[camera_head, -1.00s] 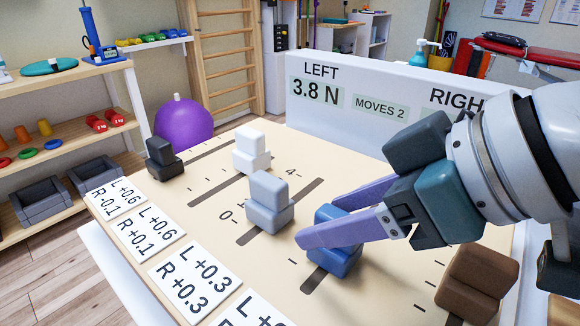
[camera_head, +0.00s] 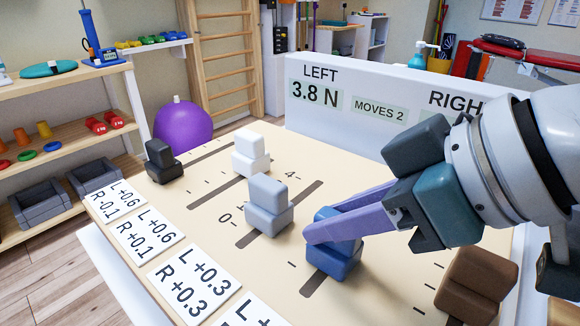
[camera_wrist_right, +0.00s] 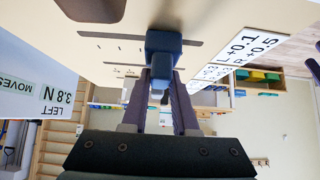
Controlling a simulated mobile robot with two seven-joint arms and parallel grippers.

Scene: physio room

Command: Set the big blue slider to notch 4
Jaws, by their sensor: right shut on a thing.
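The big blue slider (camera_head: 333,258) sits in its slot on the tan board (camera_head: 225,255), right of the grey-blue slider. My right gripper (camera_head: 318,228) is shut on the blue slider's upper block, one purple finger on each side. In the right wrist view, the blue slider (camera_wrist_right: 162,52) is between the two fingers of the gripper (camera_wrist_right: 161,75). Dark slot shows at the slider's near side, and a shorter stretch shows at its far side, partly hidden by the fingers. No notch numbers are readable beside this slot.
Grey-blue (camera_head: 268,205), white (camera_head: 251,153), black (camera_head: 163,160) and brown (camera_head: 476,285) sliders stand on the same board. Printed cards (camera_head: 190,280) line its left edge. A white display panel (camera_head: 390,105) stands behind, reading LEFT 3.8 N and MOVES 2.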

